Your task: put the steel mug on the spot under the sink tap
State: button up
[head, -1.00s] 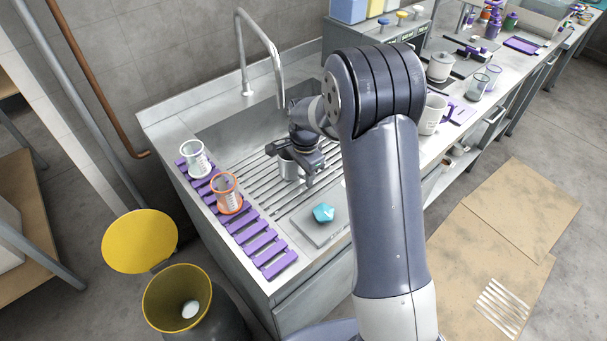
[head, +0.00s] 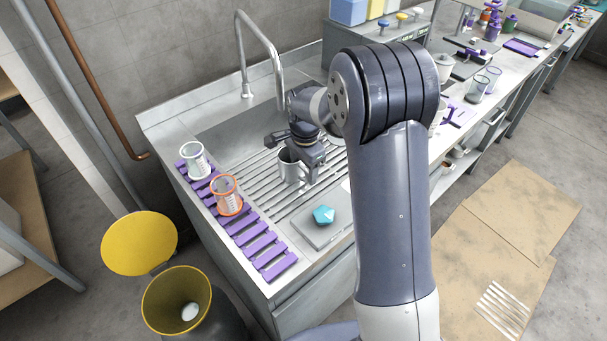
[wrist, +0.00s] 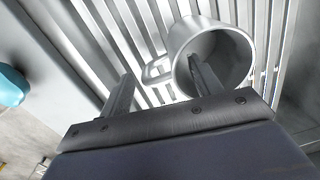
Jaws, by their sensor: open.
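The steel mug (head: 290,168) stands upright on the slatted metal rack of the sink, in front of the tap (head: 279,92). In the wrist view its open mouth (wrist: 229,58) faces the camera, and its handle (wrist: 158,70) points left. My gripper (wrist: 160,68) is open at the mug. One finger overlaps the mug's mouth and seems to reach inside; the other is outside, beyond the handle side. In the head view my gripper (head: 297,146) hides part of the mug's rim. I cannot make out a marked spot under the tap.
A glass beaker (head: 194,160) and an orange-rimmed beaker (head: 227,195) stand on a purple slatted rack (head: 256,242) at the left. A yellow bin (head: 176,300) stands on the floor.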

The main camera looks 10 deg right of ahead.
jog(key=r, duration=0.9)
jog(key=shift+s+d, duration=0.1)
jog(key=shift+s, duration=0.1)
jog(key=shift+c, duration=0.2)
